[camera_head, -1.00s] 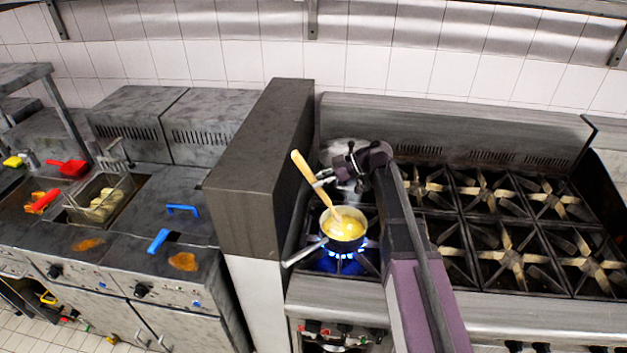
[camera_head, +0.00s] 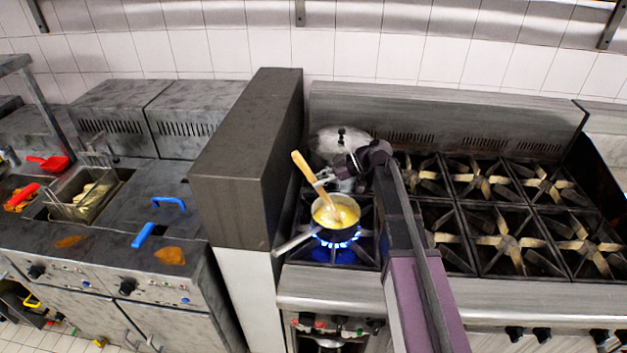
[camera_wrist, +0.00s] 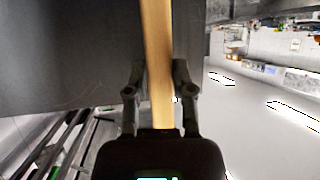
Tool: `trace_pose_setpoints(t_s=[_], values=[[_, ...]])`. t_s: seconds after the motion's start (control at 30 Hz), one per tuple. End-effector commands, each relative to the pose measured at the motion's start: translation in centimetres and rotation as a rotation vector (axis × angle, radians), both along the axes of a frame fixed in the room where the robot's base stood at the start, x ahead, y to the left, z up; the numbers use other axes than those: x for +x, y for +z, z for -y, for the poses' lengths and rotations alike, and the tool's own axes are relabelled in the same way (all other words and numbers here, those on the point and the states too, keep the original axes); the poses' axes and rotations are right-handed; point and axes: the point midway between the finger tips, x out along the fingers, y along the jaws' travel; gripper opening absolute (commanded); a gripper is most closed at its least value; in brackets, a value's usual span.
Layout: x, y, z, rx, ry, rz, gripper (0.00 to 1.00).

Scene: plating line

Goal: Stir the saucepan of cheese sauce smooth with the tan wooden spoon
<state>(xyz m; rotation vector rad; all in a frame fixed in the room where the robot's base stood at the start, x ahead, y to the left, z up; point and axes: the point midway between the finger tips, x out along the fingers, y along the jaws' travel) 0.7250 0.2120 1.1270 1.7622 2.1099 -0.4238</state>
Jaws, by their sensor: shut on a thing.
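The saucepan (camera_head: 337,236) sits on a lit burner with blue flame under it, its handle toward the lower left. Yellow cheese sauce (camera_head: 346,214) with paler patches is in it. My gripper (camera_head: 322,181) is above the pan's back edge, shut on the tan wooden spoon (camera_head: 304,167). The spoon leans, its handle end up to the left and its lower end down in the sauce, where its tip is hidden. In the wrist view my gripper (camera_wrist: 160,95) has a finger on each side of the spoon's handle (camera_wrist: 156,50).
A lidded silver pot (camera_head: 328,143) stands behind the saucepan. A tall dark partition (camera_head: 240,175) rises close on the left. Bare burner grates (camera_head: 505,238) lie to the right. Fryers with a basket (camera_head: 85,198) are farther left.

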Motion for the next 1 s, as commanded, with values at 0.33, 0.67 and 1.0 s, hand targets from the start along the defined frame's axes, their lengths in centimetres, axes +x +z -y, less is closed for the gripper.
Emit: trace_pose_setpoints(t_s=[0.33, 0.67, 1.0], values=[[0.2, -1.5, 0.8, 0.000, -0.001, 0.000, 0.00], [0.2, -1.6, 0.9, 0.000, -0.002, 0.001, 0.00], [0.0, -1.6, 0.9, 0.000, -0.002, 0.000, 0.00]])
